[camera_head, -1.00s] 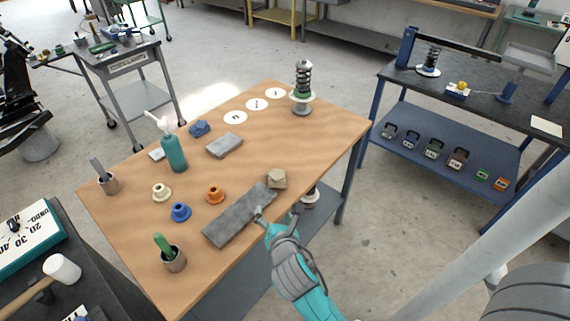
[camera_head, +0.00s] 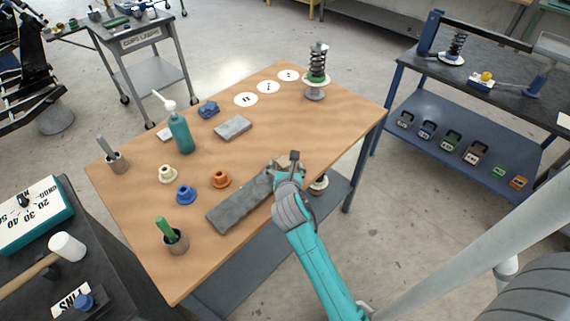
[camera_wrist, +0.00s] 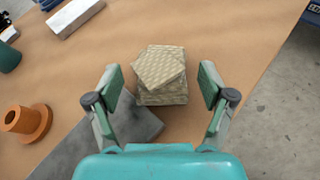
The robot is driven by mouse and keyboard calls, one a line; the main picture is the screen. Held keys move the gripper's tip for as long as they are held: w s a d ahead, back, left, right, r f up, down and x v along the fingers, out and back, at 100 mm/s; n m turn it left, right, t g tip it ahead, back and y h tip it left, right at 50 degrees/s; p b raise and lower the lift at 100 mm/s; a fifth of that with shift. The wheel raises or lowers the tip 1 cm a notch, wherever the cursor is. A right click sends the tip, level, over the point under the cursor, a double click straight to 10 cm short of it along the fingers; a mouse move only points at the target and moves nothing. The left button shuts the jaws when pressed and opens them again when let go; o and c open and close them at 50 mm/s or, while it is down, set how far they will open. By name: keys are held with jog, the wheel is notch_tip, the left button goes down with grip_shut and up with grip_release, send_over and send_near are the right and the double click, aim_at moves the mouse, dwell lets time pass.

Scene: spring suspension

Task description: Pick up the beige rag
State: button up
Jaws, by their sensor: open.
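The beige rag (camera_wrist: 163,76) is a folded, textured stack on the wooden table in the wrist view. In the head view the rag (camera_head: 284,161) is mostly hidden behind my gripper (camera_head: 285,165). In the wrist view my gripper (camera_wrist: 161,97) is open, with one finger to the left of the rag and one to the right. Clear gaps show between the fingers and the rag. The rag sits beside the end of a grey slab (camera_head: 240,204).
The wooden table (camera_head: 320,125) also bears an orange flanged bushing (camera_head: 220,179), a blue bushing (camera_head: 186,194), a teal bottle (camera_head: 180,132), a grey block (camera_head: 233,128) and a spring assembly (camera_head: 316,75). The table's edge lies to the right of the rag.

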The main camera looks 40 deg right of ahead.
aim_at(285, 162)
jog(key=shift+x, duration=1.7)
jog(key=shift+s+f, duration=0.1)
jog(key=shift+f, duration=0.05)
jog(key=c, duration=1.3)
